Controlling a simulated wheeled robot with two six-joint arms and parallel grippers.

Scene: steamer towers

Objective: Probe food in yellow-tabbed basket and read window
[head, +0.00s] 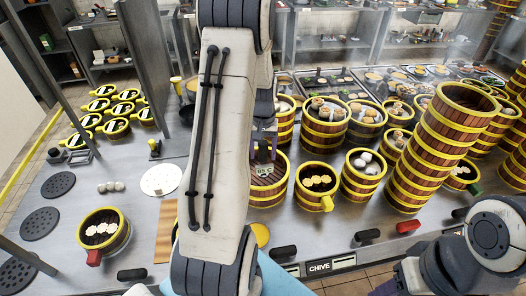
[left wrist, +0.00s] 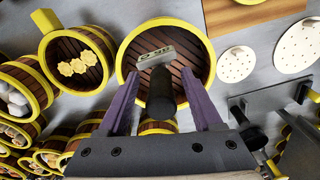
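My left gripper (head: 263,150) is shut on a probe thermometer with a black handle (left wrist: 160,95). Slim gaps show beside the handle, so the contact is unclear. Its grey window (left wrist: 156,55) also faces the head view (head: 264,170); the small digits look like 85 C, but I cannot be sure. The thermometer is over an empty slatted basket (left wrist: 198,45); its tip is hidden. The yellow-tabbed basket (head: 319,187) stands just right of that basket and holds several pale yellow pieces (left wrist: 80,65).
A tall basket tower (head: 430,150) stands to the right. A red-tabbed basket (head: 104,232) with similar food is at the front left. A round white perforated plate (head: 161,180) lies left of my arm. More filled baskets stand behind.

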